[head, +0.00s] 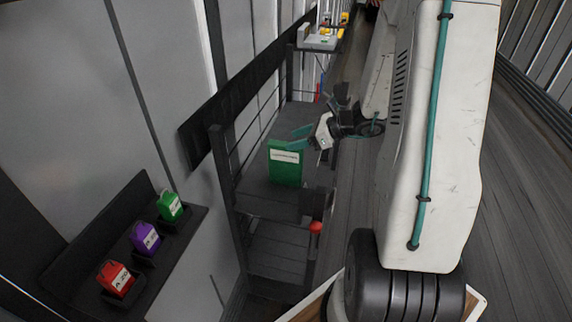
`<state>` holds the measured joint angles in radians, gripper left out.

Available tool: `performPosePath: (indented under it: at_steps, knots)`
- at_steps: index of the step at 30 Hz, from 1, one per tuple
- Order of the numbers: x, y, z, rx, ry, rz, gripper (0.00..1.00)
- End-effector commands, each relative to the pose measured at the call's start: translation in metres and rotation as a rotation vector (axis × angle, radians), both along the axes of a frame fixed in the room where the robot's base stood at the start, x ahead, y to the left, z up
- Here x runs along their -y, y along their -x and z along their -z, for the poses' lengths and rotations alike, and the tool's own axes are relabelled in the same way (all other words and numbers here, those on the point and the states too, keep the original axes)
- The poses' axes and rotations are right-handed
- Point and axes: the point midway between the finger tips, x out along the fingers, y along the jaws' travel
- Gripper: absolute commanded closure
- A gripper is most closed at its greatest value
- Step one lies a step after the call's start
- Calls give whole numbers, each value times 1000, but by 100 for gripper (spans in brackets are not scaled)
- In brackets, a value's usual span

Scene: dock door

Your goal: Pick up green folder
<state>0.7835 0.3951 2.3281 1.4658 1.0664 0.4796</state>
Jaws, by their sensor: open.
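The green folder (286,169) has a white label near its upper edge. It stands at the centre of the head view, on or against a dark surface between black posts. My gripper (294,138) is at the folder's upper right, with its teal fingers spread open. The fingers overlap the folder's top edge in this view, and I cannot tell whether they touch it. Nothing shows held between them.
A dark shelf on the left wall holds a red box (116,278), a purple box (145,238) and a smaller green box (170,206). Black posts and rails (222,180) frame the folder's area. A red ball-like knob (315,227) sits below right of the folder.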

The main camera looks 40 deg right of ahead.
Motion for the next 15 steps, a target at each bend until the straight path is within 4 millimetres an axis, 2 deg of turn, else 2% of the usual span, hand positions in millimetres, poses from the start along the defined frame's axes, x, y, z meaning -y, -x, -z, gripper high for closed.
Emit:
performPosePath:
  at_steps: [6, 10, 15]
  knots:
    - [-15, -17, 26, -2, -1, -7, 46]
    - [-22, -27, 32, -1, 0, -5, 46]
    - [-24, -30, 33, 0, 2, -3, 46]
